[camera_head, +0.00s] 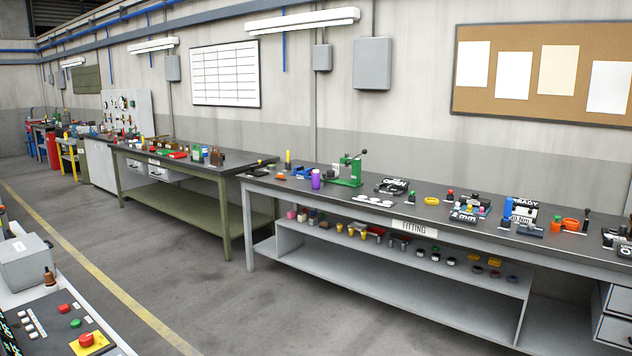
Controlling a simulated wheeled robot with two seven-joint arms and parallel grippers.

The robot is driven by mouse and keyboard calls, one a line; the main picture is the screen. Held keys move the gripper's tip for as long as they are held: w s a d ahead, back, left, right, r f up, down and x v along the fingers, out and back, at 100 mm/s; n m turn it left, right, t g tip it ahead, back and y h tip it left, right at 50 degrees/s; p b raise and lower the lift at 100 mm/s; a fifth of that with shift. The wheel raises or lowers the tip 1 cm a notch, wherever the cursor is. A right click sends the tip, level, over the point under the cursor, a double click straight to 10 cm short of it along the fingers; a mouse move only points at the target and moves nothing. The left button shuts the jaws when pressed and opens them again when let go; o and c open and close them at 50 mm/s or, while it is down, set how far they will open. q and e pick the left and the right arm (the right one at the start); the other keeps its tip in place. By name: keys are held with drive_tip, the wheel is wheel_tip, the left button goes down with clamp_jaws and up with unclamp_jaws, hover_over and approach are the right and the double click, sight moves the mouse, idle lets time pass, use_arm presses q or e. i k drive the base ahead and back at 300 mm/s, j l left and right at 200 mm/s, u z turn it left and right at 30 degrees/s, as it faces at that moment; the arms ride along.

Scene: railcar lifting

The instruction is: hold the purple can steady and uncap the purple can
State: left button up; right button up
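A small purple can (316,179) stands upright on the dark top of the workbench labelled FITTING, near its left end. A lighter purple part shows at its top; I cannot tell at this size how the cap sits. Nothing is touching the can from my side. Neither of my grippers is in view.
A green press (348,171) stands just right of the can, with a blue item (303,173) to its left. The FITTING bench (385,216) carries many small items. A control panel (62,322) is at lower left. The grey floor (240,310) before the bench is clear.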

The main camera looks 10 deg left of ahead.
sight(315, 176)
drive_tip(key=i+l+z, duration=0.2)
drive_tip(key=i, duration=0.3)
drive_tip(key=i+z, duration=0.15)
drive_tip(key=i, duration=0.35)
drive_tip(key=i+j+u, duration=0.1)
drive_tip(key=i+u, duration=0.3)
drive_tip(key=i, duration=0.2)
drive_tip(key=i+l+u, duration=0.1)
drive_tip(key=i+u, duration=0.25)
drive_tip(key=i, duration=0.25)
drive_tip(key=i+l+u, duration=0.4)
drive_tip(key=i, duration=0.2)
drive_tip(key=i+j+u, duration=0.2)
drive_tip(key=i+u, duration=0.15)
drive_tip(key=i, duration=0.5)
drive_tip(key=i+u, duration=0.35)
drive_tip(key=i, duration=0.5)
drive_tip(key=i+z, duration=0.45)
drive_tip(key=i+j+z, duration=0.2)
drive_tip(key=i+z, duration=0.25)
drive_tip(key=i+j+z, duration=0.45)
drive_tip(key=i+l, duration=0.05)
drive_tip(key=l, duration=0.05)
